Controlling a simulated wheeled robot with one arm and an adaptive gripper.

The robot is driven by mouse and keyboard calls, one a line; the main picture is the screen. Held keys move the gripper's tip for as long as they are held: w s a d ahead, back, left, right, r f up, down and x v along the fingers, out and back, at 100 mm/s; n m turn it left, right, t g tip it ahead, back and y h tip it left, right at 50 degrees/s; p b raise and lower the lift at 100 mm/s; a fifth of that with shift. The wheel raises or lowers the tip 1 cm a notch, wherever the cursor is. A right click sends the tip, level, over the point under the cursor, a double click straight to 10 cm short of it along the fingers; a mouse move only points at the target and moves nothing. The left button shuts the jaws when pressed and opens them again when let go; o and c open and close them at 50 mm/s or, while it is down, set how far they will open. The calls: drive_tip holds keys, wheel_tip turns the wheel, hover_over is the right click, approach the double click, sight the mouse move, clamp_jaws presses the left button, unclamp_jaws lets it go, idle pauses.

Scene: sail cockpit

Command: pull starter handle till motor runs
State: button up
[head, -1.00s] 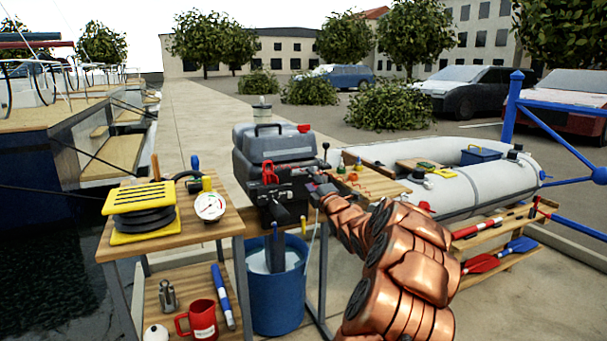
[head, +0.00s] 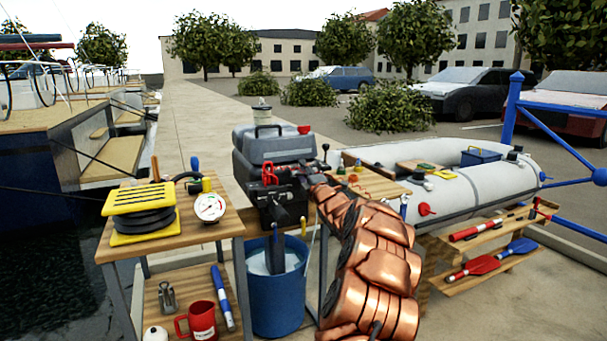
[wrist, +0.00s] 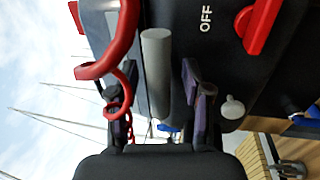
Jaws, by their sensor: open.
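The outboard motor (head: 275,150), grey on top and black below, stands over a blue bucket. My gripper (wrist: 156,88) is at the motor's front right, its tip small and partly hidden in the head view. In the wrist view its fingers are open on either side of a light grey cylinder (wrist: 156,65), with a gap visible on the right. I cannot tell whether this cylinder is the starter handle. A red hook-shaped part with a coiled cord (wrist: 118,45) passes by the left finger. A red lever (wrist: 262,25) beside the word OFF and a pale round knob (wrist: 232,107) are on the black panel.
The blue bucket (head: 276,305) is below the motor. A wooden cart (head: 226,222) at left holds a yellow-and-black pump (head: 143,208) and a gauge (head: 209,207). A grey inflatable boat (head: 450,200) is at right. Water lies at the lower left.

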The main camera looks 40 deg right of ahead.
drive_tip(key=shift+c, duration=0.4)
clamp_jaws()
